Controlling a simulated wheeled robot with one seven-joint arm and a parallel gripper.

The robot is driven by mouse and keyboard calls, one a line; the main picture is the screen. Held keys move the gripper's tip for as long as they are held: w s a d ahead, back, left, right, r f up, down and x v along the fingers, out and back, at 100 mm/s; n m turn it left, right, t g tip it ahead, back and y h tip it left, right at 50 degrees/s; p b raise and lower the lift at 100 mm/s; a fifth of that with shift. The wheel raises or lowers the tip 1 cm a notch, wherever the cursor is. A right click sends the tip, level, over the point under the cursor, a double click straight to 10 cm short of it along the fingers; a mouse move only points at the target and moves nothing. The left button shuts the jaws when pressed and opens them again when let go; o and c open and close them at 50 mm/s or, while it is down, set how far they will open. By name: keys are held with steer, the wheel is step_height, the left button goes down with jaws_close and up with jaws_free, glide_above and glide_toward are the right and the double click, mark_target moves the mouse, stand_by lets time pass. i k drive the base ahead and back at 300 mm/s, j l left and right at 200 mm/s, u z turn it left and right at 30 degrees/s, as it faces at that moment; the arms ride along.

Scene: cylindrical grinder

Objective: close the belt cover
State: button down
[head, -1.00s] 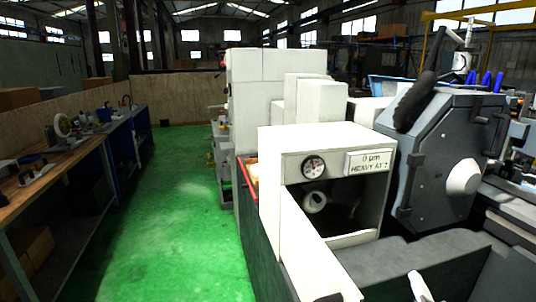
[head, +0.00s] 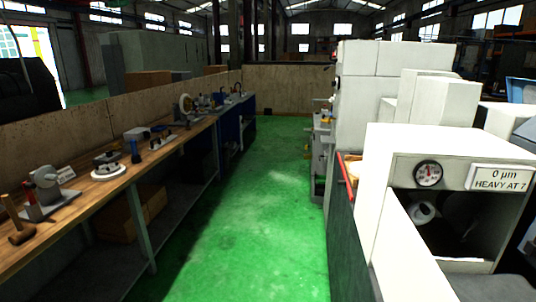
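The white grinder housing (head: 440,152) stands at the right in the head view. Its front has an open compartment (head: 455,225) with a light round part (head: 422,212) inside, partly in shadow. A white panel (head: 400,252) runs from the compartment's left side toward me. It looks like the belt cover standing open, though its lower end is cut off by the frame. My gripper is not in view.
A long wooden workbench (head: 150,165) with tools lines the left wall. The green floor (head: 262,215) between bench and machine is clear.

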mark_target(406, 270)
steer(key=i+j, duration=0.1)
steer(key=j, duration=0.25)
steer(key=i+j, duration=0.1)
steer(key=j, duration=0.2)
steer(key=i+j, duration=0.1)
steer(key=j, duration=0.25)
steer(key=i+j, duration=0.1)
steer(key=j, duration=0.2)
